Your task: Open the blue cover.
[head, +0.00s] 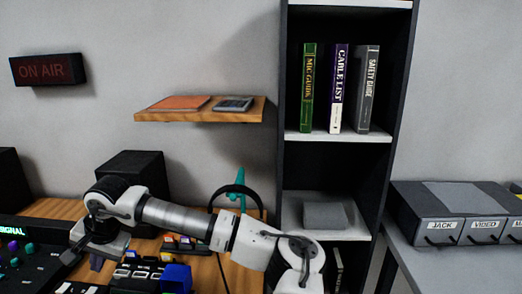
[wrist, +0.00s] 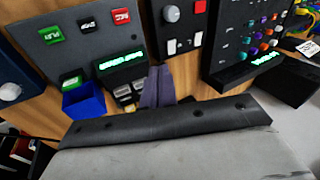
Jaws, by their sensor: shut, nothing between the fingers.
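The blue cover (head: 176,278) is a small box-like piece on the panel at the bottom of the head view. In the wrist view the blue cover (wrist: 84,102) shows its hollow dark inside, with a lit green button (wrist: 71,80) uncovered beside it. It looks swung open. My gripper (head: 97,263) is at the left in the head view, apart from the cover. In the wrist view my gripper's (wrist: 158,88) grey-purple fingers are together and empty, to the right of the cover, over the desk. The cover's hinge is too small to make out.
A panel with green, black and red buttons (wrist: 85,30) and a mixer with coloured knobs (wrist: 260,35) stand on the wooden desk. A black speaker (head: 138,170) and headphones on a teal stand (head: 238,185) are behind my arm. A bookshelf (head: 395,110) rises at the right.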

